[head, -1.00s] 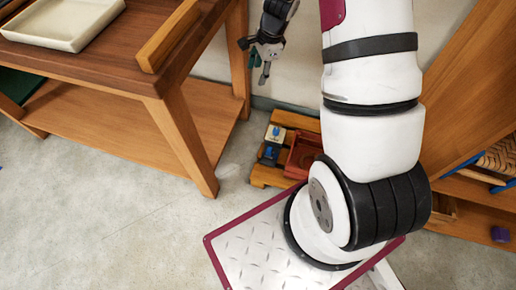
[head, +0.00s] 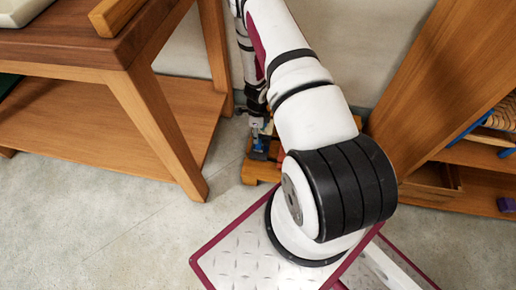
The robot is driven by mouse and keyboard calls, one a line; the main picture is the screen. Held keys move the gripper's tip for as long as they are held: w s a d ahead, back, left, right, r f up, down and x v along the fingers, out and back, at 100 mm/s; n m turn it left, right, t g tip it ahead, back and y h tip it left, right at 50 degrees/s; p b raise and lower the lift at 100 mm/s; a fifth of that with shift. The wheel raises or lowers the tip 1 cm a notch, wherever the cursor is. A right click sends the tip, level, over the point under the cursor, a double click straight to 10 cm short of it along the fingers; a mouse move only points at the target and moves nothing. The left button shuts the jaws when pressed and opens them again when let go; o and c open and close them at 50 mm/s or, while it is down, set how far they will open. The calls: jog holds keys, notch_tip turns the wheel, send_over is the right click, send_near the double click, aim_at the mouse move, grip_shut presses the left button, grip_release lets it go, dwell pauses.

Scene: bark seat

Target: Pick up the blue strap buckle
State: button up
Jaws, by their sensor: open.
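Small blue pieces show on the low wooden stand (head: 257,172) on the floor behind my base. The blue piece (head: 259,145) just below my gripper may be the blue strap buckle; it is small and partly covered. My gripper (head: 258,130) points down over the stand with its fingers open, close above this blue piece. I cannot tell whether the fingers touch it or stand around it. My arm hides the right part of the stand.
A wooden table (head: 95,50) with a lower shelf (head: 90,125) stands at the left, its leg (head: 160,130) near the stand. A wooden shelf unit (head: 425,100) stands at the right, with a purple item (head: 506,204) on it. The floor (head: 90,215) at front left is clear.

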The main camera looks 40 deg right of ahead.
aim_at(259, 146)
notch_tip(259, 146, down, 4)
jog(key=shift+r+b, duration=0.2)
jog(key=shift+b, duration=0.35)
jog(key=shift+d+f+b, duration=0.2)
jog(key=shift+f+b, duration=0.6)
jog(key=shift+f, duration=0.55)
jog(key=shift+d+f+b, duration=0.2)
jog(key=shift+f+b, duration=0.6)
jog(key=shift+f, duration=0.55)
jog(key=shift+w+r, duration=0.1)
grip_shut()
